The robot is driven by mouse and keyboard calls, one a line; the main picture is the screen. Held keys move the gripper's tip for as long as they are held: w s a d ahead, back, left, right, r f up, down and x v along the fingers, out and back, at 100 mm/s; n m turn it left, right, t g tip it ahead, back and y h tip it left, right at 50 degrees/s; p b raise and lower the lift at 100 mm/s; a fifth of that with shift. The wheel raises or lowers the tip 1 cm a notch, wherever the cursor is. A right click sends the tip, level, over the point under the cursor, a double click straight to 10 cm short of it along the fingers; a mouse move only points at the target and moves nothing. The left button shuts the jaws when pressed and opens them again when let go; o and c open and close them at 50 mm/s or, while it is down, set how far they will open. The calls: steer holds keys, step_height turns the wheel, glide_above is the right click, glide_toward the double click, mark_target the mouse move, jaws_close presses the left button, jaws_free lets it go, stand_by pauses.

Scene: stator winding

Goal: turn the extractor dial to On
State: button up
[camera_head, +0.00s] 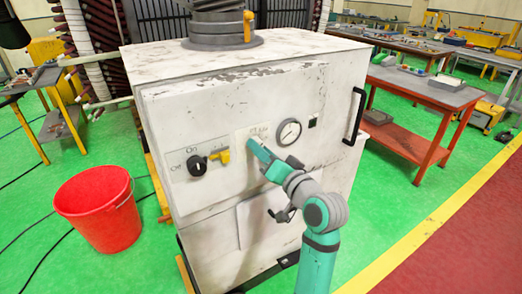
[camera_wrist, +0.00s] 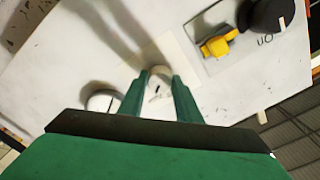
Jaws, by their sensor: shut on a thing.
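The extractor is a worn white cabinet (camera_head: 240,90). A black dial (camera_head: 197,165) on its front has "Off" at its left and "On" above it. The dial also shows in the wrist view (camera_wrist: 268,14), with a white mark on its edge; I cannot tell its exact setting. A yellow lever (camera_head: 221,156) sits just right of the dial. My gripper (camera_head: 250,144) is at the panel right of the dial and lever, apart from both. In the wrist view its fingers are shut on a small pale round knob (camera_wrist: 158,76), partly hidden by them.
A round gauge (camera_head: 288,131) is right of my gripper, with a black handle (camera_head: 354,116) further right. A red bucket (camera_head: 98,208) stands on the floor at left. A red workbench (camera_head: 415,140) stands at right. Green floor lies open around the cabinet.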

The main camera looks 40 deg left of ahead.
steer(key=shift+r+m, duration=0.1)
steer(key=shift+m, duration=3.4)
steer(key=o, duration=1.1)
steer(key=shift+c, duration=0.2)
steer(key=v, duration=1)
steer(key=shift+s+d, duration=0.2)
steer(key=shift+d, duration=0.15)
